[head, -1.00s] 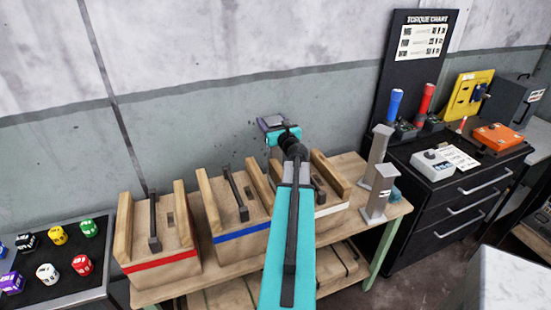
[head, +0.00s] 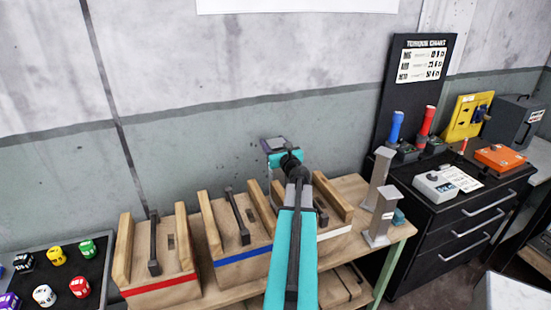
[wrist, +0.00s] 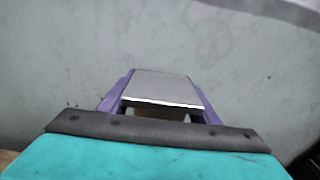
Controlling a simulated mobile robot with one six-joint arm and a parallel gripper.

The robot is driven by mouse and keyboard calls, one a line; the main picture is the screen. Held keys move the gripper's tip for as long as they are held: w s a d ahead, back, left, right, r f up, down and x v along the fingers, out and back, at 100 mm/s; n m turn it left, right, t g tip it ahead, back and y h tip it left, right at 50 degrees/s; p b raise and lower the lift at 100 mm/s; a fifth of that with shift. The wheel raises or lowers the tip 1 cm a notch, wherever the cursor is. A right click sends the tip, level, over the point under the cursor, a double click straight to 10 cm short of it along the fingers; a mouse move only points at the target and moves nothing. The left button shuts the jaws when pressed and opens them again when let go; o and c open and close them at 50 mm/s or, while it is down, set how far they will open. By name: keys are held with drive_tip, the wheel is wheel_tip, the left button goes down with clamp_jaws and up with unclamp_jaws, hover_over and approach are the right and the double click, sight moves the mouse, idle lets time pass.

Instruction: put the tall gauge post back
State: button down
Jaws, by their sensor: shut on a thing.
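My gripper (head: 275,147) is shut on a grey flat-topped piece, which I take to be the tall gauge post (wrist: 160,88). It is held in front of the wall, above the back of the wooden bench. In the wrist view the purple fingers of my gripper (wrist: 155,105) stand on both sides of its flat top. Its lower part is hidden, so I cannot tell its length. Two grey posts stand upright at the bench's right end: a rear post (head: 379,170) and a front post (head: 382,215) with a wide foot.
Wooden boxes with red (head: 160,283), blue (head: 243,252) and white stripes fill the bench (head: 402,231); my arm partly covers the white-striped one. Right of it stands a black drawer cabinet (head: 470,225). A tray with coloured dice (head: 58,262) lies at left.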

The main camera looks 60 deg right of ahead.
drive_tip(key=shift+r, duration=0.15)
wheel_tip(320, 180, up, 18)
idle(0.7)
idle(0.7)
